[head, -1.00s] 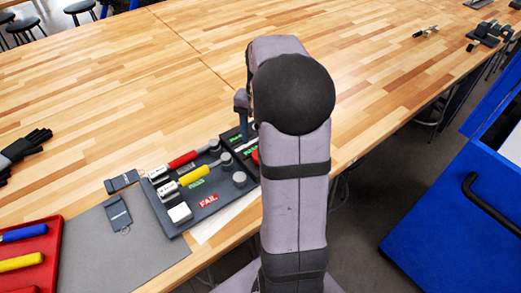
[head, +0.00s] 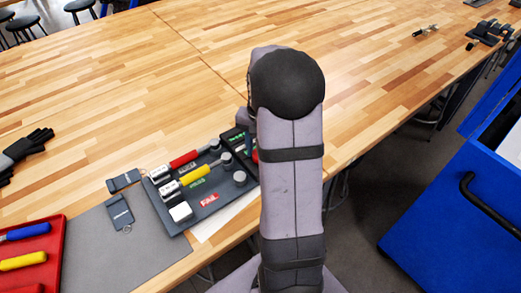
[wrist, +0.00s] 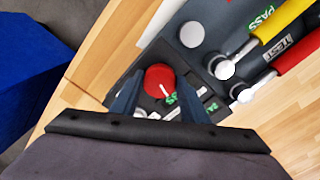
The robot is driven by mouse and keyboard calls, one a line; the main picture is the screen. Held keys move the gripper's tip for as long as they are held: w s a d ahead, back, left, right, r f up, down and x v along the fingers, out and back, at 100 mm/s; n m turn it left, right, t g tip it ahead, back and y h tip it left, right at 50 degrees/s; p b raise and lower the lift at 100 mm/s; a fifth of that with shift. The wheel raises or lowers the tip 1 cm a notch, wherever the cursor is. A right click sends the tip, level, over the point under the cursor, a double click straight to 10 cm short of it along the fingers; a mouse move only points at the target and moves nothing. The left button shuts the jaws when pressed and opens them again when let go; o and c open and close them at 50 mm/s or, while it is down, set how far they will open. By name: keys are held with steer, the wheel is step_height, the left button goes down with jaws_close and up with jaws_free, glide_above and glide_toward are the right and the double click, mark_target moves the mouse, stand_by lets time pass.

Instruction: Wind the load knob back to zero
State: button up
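The red load knob (wrist: 159,80) is round with a white pointer line that slants down and right in the wrist view. It sits on a dark panel (wrist: 126,72). In the head view only a red sliver of it (head: 255,156) shows beside my arm. My gripper (wrist: 160,77) is open, with one blue-grey finger on each side of the knob in the wrist view. Whether the fingertips reach down around the knob or hover above it I cannot tell. No contact is clear. My arm hides most of the gripper and knob in the head view.
A dark tray (head: 178,228) beside the knob holds a red-handled tool (head: 183,159), a yellow-handled tool (head: 194,176), grey round pegs and a white block (head: 181,212).

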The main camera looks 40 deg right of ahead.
steer(key=shift+n+p, duration=0.5)
steer(key=shift+n, duration=1.2)
steer(key=shift+d, duration=0.1)
steer(key=o, duration=1.1)
steer(key=shift+c, duration=0.2)
steer(key=shift+r, duration=0.1)
steer(key=shift+r+b, duration=0.95)
steer(key=shift+r, duration=2.65)
steer(key=s+a+f+n, duration=0.2)
steer(key=s+a, duration=0.2)
steer(key=a, duration=0.2)
steer(key=s+a+f+n, duration=0.2)
steer(key=s+a+f, duration=0.1)
steer(key=a, duration=0.4)
steer(key=s+a+f+n, duration=0.2)
steer(key=s+a+n, duration=0.1)
steer(key=s+a, duration=0.2)
steer(key=shift+s+a+f, duration=0.1)
steer(key=shift+a+f, duration=0.15)
steer(key=shift+a, duration=0.75)
steer(key=shift+s+a+f+n, duration=0.2)
steer(key=shift+s+a+n, duration=0.1)
steer(key=shift+s, duration=0.1)
